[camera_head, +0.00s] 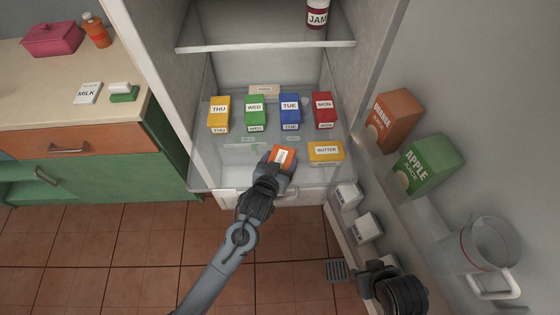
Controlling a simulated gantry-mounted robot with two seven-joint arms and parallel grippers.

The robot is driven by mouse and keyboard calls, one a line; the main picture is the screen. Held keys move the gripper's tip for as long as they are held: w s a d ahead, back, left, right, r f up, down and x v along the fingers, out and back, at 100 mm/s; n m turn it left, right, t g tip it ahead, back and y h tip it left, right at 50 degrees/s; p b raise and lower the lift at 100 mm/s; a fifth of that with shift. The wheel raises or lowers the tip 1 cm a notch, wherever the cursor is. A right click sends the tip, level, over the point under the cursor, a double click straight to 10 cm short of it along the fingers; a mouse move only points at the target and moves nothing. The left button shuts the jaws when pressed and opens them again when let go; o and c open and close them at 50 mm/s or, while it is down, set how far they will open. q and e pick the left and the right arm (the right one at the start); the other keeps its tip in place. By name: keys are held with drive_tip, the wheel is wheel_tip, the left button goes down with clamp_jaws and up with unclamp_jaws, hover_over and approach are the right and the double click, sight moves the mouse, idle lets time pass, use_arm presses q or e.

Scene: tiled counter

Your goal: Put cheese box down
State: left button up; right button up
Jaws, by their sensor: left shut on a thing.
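My left gripper (276,168) reaches into the open fridge from below and is shut on a small orange box with a white label, the cheese box (284,154). The label is too small to read. The box is at the front of the glass shelf (215,172), left of the yellow butter box (325,152). I cannot tell whether it touches the shelf. The gripper hides its lower part.
Day-labelled boxes, yellow (219,111), green (255,109), blue (290,108) and red (325,107), stand in a row behind. A jam jar (317,17) is on the upper shelf. The door holds orange juice (394,118), apple juice (428,163) and a glass jug (488,245). The shelf's front left is clear.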

use_arm(q)
drive_tip(key=o, duration=1.2)
drive_tip(key=shift+f, duration=0.15)
drive_tip(key=shift+o, duration=0.2)
